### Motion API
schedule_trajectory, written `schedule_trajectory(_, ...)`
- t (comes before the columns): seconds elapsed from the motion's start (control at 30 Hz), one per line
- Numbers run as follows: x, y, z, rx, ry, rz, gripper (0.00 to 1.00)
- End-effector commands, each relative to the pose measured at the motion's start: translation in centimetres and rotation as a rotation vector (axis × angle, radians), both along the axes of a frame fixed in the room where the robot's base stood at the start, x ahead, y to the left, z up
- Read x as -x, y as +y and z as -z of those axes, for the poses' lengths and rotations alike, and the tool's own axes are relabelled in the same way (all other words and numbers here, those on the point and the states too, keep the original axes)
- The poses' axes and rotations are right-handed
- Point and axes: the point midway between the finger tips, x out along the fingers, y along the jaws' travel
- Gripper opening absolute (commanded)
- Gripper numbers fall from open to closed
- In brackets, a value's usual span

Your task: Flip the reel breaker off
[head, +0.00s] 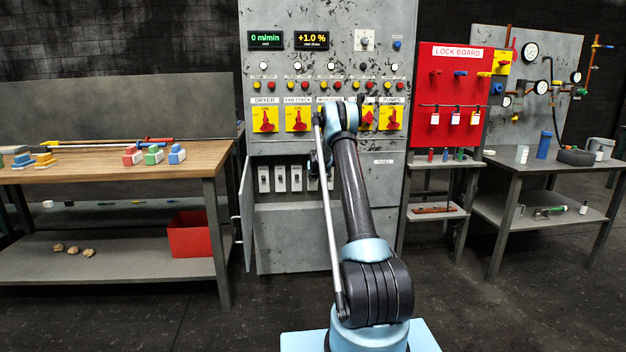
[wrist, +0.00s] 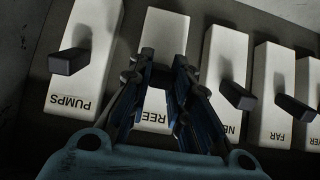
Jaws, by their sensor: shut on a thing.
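The reel breaker is a white upright plate (wrist: 165,30) with its label upside down in the wrist view, partly covered by my fingers. Its dark lever (wrist: 161,76) sits between my fingertips. My gripper (wrist: 160,75) is shut on this lever. In the head view my gripper (head: 318,165) is at the row of breakers in the open lower bay of the grey cabinet, and it and my arm hide much of the reel breaker there.
The pumps breaker (wrist: 80,55) and near breaker (wrist: 228,70) flank it closely, with levers sticking out. The far breaker (wrist: 274,90) is beyond. The bay's door (head: 246,215) hangs open at left. Red rotary switches (head: 297,119) are above. A workbench (head: 110,165) stands left, a red lock board (head: 450,85) right.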

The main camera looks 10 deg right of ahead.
Motion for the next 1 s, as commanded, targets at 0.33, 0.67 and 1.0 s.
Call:
schedule_trajectory(0.33, 0.8, 0.0, 1.7, 0.0, -0.28, 0.0, 0.0)
schedule_trajectory(0.67, 0.9, 0.0, 3.5, 0.0, -0.591, 0.0, 0.0)
schedule_trajectory(1.0, 0.7, 0.0, 4.8, 0.0, -0.836, -0.001, 0.0)
